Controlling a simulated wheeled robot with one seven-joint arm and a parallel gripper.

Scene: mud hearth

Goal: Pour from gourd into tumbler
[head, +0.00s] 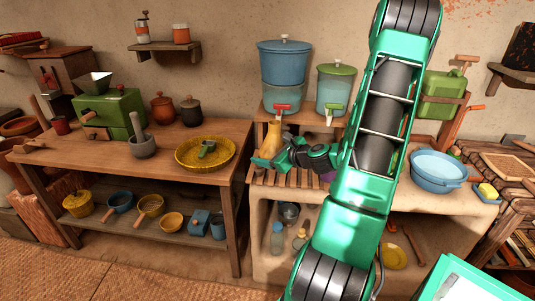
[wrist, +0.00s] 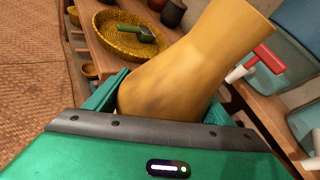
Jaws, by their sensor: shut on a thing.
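The gourd is a tan-yellow vessel (wrist: 195,65), held between the jaws of my gripper (wrist: 165,105). In the head view the gourd (head: 271,143) stands about upright over the left end of the slatted rack, with my gripper (head: 264,160) shut around its lower part. Its inside does not show. I cannot make out a tumbler for sure. A small purple thing (head: 328,176) on the rack is mostly hidden by my arm.
A blue water dispenser (head: 283,75) with a red tap (head: 283,107) stands close behind the gourd. A green-lidded dispenser (head: 335,88) is beside it. A yellow woven tray (head: 183,160) lies on the left table. A blue basin (head: 438,172) stands at right.

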